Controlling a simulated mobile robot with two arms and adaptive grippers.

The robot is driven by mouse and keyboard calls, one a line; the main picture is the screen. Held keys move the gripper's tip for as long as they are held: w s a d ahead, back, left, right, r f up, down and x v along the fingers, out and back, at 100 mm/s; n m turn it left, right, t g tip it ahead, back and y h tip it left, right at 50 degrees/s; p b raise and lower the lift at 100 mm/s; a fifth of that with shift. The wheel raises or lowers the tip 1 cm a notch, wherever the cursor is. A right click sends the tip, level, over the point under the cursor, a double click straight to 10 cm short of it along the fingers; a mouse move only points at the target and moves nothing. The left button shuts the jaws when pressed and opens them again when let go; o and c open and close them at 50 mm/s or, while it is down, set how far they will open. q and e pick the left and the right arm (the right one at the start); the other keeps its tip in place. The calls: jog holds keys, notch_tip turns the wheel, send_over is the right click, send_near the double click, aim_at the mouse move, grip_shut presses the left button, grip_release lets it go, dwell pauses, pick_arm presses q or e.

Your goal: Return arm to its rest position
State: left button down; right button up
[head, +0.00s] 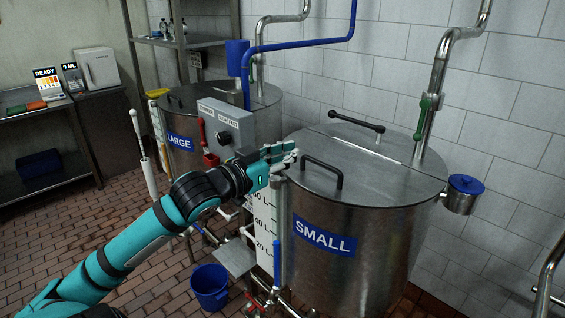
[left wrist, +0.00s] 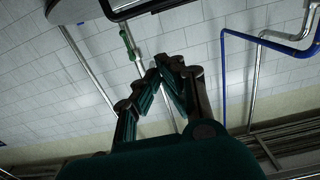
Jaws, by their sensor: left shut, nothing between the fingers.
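My left arm comes in from the lower left in the head view. Its gripper (head: 284,154) is in front of the left edge of the tank labelled SMALL (head: 350,240), near the top of the level scale (head: 266,222). I cannot tell whether it touches the tank. In the left wrist view the gripper's fingers (left wrist: 168,66) meet at their tips, shut with nothing between them. White wall tiles and pipes show behind them. My right gripper is not in view.
The tank labelled LARGE (head: 180,142) stands behind, with a grey control box (head: 226,124) beside it. A blue bucket (head: 210,287) stands on the brick floor. A metal table (head: 30,115) is at the far left. Floor between table and bucket is mostly clear.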

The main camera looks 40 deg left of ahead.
pick_arm(q)
jog(key=shift+s+r, duration=0.1)
jog(key=shift+s, duration=0.65)
